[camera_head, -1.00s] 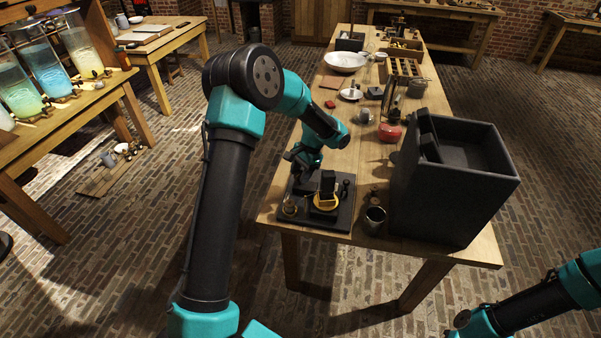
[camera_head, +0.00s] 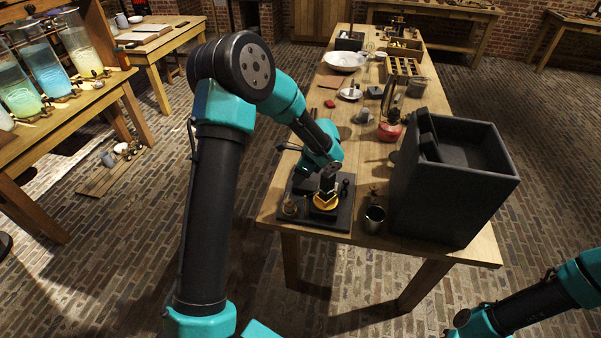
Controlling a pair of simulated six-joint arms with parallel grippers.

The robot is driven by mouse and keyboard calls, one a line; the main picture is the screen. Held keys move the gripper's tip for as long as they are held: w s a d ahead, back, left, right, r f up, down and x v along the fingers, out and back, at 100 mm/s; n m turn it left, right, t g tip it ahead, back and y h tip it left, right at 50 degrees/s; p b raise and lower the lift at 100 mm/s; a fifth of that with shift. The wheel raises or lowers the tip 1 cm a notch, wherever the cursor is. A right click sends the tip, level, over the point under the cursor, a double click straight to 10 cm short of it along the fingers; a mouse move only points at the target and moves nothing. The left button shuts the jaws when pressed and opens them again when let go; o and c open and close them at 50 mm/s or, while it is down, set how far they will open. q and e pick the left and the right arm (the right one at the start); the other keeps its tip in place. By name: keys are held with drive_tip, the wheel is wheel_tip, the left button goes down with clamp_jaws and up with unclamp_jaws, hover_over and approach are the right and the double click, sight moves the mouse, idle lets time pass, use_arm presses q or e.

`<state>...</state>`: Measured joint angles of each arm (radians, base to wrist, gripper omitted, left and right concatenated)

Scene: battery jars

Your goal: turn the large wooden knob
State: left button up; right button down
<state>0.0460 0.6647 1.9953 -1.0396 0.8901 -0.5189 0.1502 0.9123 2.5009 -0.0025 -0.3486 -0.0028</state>
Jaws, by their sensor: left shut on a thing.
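The large wooden knob (camera_head: 325,202), a yellow-orange round piece, sits on a dark board (camera_head: 341,219) at the near left end of the long wooden table. My left gripper (camera_head: 327,190) is over the knob, pointing down, and is shut on it. The fingers are small and dark here and partly cover the knob. A small brass-coloured piece (camera_head: 290,206) is on the same board, to the left of the knob. Part of my right arm shows at the bottom right, but its gripper is not in view.
A large dark open box (camera_head: 455,200) stands on the table to the right. A metal cup (camera_head: 374,219) stands between board and box. A red-based item (camera_head: 389,132), a small mug (camera_head: 363,117) and a white bowl (camera_head: 345,61) stand farther back. Some table top left of the box is bare.

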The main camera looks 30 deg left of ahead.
use_arm(q)
drive_tip(key=m+t, duration=0.2)
drive_tip(key=m, duration=0.3)
idle(0.4)
drive_tip(key=o, duration=0.9)
drive_tip(key=shift+s, duration=0.1)
drive_tip(key=v, duration=1.7)
drive_tip(key=shift+d+r, duration=0.15)
